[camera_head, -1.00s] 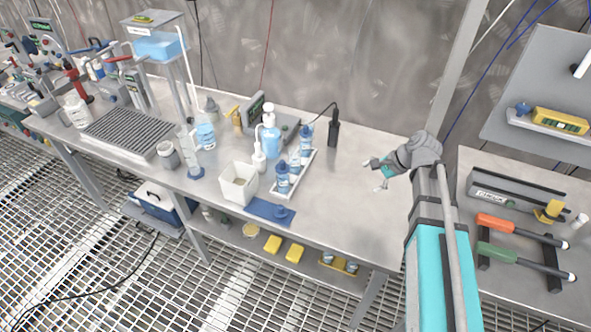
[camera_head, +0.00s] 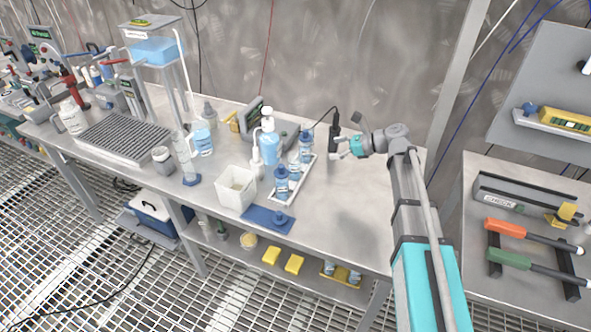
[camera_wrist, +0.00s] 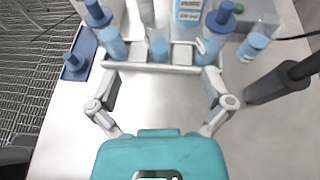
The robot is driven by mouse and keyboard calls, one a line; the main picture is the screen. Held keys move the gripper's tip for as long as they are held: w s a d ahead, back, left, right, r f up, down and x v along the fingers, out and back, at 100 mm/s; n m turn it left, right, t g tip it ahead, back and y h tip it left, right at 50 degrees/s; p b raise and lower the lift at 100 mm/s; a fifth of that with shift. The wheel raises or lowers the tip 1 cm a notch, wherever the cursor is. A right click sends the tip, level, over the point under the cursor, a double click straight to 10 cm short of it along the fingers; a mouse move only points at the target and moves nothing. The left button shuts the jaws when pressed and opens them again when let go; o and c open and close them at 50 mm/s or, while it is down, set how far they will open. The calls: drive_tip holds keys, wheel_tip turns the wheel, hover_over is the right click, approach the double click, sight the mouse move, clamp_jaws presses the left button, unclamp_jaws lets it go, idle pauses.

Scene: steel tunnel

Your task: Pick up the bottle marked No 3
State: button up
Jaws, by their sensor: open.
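Several small blue-liquid bottles with blue caps stand in a white tray (camera_head: 288,190) on the steel bench. In the head view, one bottle (camera_head: 282,180) is at the near end and another bottle (camera_head: 306,146) at the far end, with one between. In the wrist view, a left bottle (camera_wrist: 112,42), a middle capless-looking bottle (camera_wrist: 159,48) and a right bottle (camera_wrist: 209,45) line the tray. I cannot read which is No 3. My gripper (camera_head: 340,148) is open and empty, right of the tray; its fingers (camera_wrist: 161,95) point at the tray, apart from it.
A black upright device (camera_head: 334,132) with a cable stands close to my gripper. A white bin (camera_head: 237,190), a pump bottle (camera_head: 270,140) and a blue mat (camera_head: 268,218) with a blue cap-like piece surround the tray.

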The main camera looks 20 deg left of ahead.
drive_tip(key=b, duration=0.3)
approach(289, 156)
drive_tip(key=a, duration=0.2)
drive_tip(key=shift+a+f, duration=0.35)
drive_tip(key=shift+a, duration=0.05)
drive_tip(key=shift+f, duration=0.1)
drive_tip(key=shift+b+x, duration=1.25)
drive_tip(key=shift+x, duration=1.3)
drive_tip(key=shift+s, duration=0.2)
clamp_jaws()
